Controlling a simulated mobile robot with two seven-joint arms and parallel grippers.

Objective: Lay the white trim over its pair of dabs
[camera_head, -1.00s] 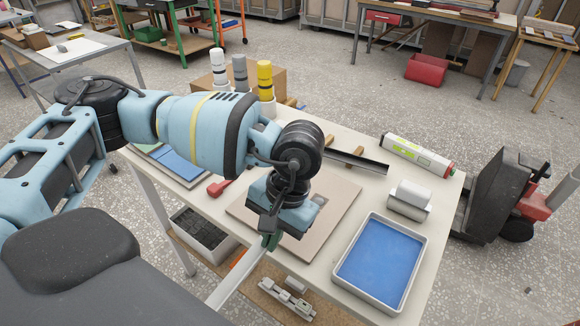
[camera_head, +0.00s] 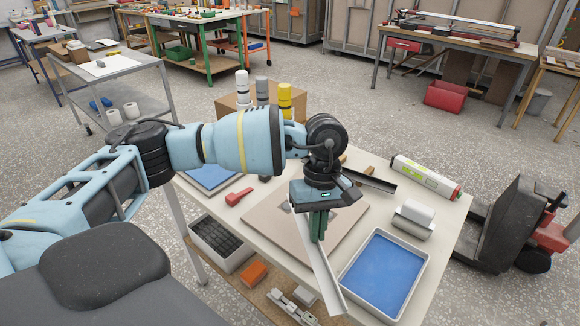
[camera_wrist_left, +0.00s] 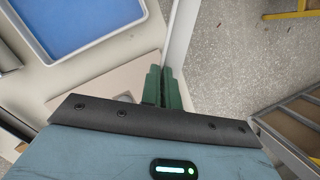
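My left gripper (camera_head: 319,232), with green fingers, is shut on the white trim (camera_head: 325,272). The trim is a long thin strip, hanging in the air and slanting down to the lower right past the table's front edge. The left wrist view shows the fingers (camera_wrist_left: 163,90) with the trim (camera_wrist_left: 182,35) at their tips. A beige board (camera_head: 262,222) lies on the table below and behind the gripper. A small grey patch (camera_head: 284,207) shows on it; I cannot tell whether this is a dab. The gripper and trim hide part of the board. My right gripper is out of view.
A white tray with a blue inside (camera_head: 368,304) stands right of the trim, close to it in the picture. A dark channel (camera_head: 372,180), a cartridge (camera_head: 425,175), a white roll (camera_head: 417,210) and a red tool (camera_head: 238,197) lie around the board. Bottles (camera_head: 285,98) stand behind.

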